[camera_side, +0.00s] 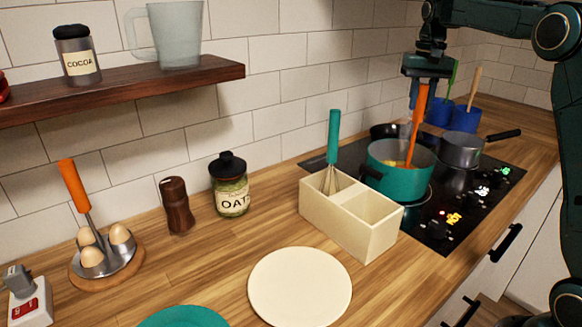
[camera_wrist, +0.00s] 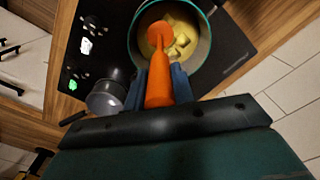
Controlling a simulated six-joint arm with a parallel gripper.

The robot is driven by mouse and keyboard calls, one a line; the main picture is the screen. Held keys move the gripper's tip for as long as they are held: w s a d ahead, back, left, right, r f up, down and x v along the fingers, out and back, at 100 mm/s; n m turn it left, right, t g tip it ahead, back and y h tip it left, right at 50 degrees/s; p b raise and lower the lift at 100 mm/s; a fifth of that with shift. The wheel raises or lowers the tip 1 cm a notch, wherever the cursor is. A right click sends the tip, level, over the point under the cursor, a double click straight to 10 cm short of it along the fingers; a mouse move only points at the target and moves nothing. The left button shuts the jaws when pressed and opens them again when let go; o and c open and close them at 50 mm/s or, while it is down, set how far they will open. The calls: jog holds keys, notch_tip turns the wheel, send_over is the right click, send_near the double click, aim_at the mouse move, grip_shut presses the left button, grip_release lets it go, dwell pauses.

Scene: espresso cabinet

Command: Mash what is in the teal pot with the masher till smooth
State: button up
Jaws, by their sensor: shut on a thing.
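The teal pot (camera_side: 392,186) stands upright on the hob, and it also shows in the wrist view (camera_wrist: 204,50). Yellow chunks (camera_wrist: 181,42) lie in it in a yellowish mass, still in distinct lumps.
A grey saucepan (camera_side: 462,151) stands right of the pot on the black hob (camera_side: 435,222). A cream divided caddy (camera_side: 350,225) with a teal-handled whisk (camera_side: 333,140) is close on the left. Blue containers (camera_side: 466,119) stand behind. A pale plate (camera_side: 300,285) lies in front.

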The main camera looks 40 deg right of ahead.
jog(key=shift+w, duration=0.15)
jog(key=shift+w+d, duration=0.3)
jog(key=shift+w, duration=0.4)
jog(key=shift+w+d, duration=0.25)
jog(key=shift+w, duration=0.45)
jog(key=shift+w+d, duration=0.3)
jog(key=shift+w, duration=0.4)
jog(key=shift+f, duration=0.15)
notch_tip(320, 180, down, 4)
jog(key=shift+f, duration=0.1)
notch_tip(320, 180, up, 5)
jog(key=shift+f, duration=0.2)
dwell(0.4)
